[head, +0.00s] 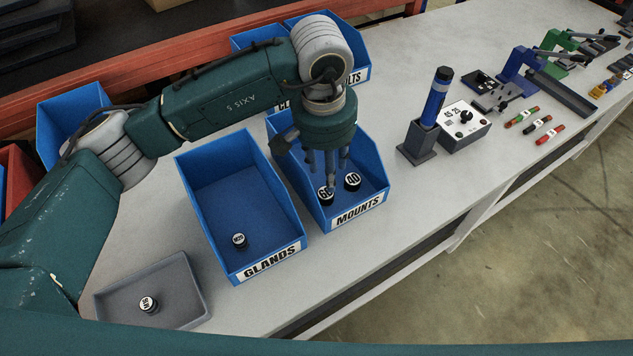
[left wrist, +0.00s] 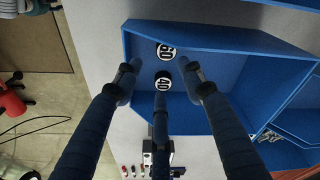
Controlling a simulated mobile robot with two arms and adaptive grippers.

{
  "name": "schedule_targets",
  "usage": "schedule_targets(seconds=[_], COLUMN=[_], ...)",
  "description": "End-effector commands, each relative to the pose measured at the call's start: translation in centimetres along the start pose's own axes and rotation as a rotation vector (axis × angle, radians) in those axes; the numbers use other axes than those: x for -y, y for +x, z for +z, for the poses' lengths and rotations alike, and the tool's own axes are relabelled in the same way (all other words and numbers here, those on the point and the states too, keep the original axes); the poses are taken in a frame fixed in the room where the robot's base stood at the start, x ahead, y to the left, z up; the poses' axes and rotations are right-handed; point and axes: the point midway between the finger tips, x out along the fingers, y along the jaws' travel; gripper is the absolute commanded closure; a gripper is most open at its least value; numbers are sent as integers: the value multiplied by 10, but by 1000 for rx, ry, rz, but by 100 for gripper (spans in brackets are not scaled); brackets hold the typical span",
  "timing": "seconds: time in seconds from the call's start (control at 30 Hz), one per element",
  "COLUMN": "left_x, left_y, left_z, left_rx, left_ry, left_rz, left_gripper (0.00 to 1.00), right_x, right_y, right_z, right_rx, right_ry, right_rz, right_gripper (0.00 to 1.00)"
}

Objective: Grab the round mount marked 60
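The round mount marked 60 (head: 326,196) is a small black cylinder with a white-labelled top, standing in the blue MOUNTS bin (head: 358,213). It also shows in the left wrist view (left wrist: 165,51). A similar mount marked 40 (head: 352,181) stands close beside it and shows in the left wrist view (left wrist: 163,83). My left gripper (head: 332,178) points down into the bin, its fingers above the mounts. In the left wrist view its three fingers (left wrist: 158,80) are spread, with nothing between them gripped. Whether a finger touches a mount I cannot tell. My right gripper is out of view.
The blue GLANDS bin (head: 238,195) with one gland (head: 239,240) stands left of the MOUNTS bin. A grey tray (head: 180,278) holds a small labelled part (head: 148,304). A blue-black cylinder in a stand (head: 417,143) and a switch box (head: 465,122) are to the right.

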Motion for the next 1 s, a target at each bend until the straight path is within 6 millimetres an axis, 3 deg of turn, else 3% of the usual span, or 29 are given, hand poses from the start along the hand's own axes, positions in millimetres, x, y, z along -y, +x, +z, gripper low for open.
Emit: schedule_targets(seconds=[0.13,0.4,0.57,0.77,1.0], left_x=[6,7,8,11,11], left_y=[5,45,56,81,104], left_z=[-1,-1,-1,1,-1], left_rx=[-7,-6,-6,-3,-10], left_ry=[23,20,20,17,19], left_rz=[-29,-26,-26,-24,-25], left_gripper=[60,60,60,60,60], right_x=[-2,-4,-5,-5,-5], right_y=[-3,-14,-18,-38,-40], right_z=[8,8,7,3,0], right_rx=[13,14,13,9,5], right_ry=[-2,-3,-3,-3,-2], right_rz=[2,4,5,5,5], right_gripper=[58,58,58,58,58])
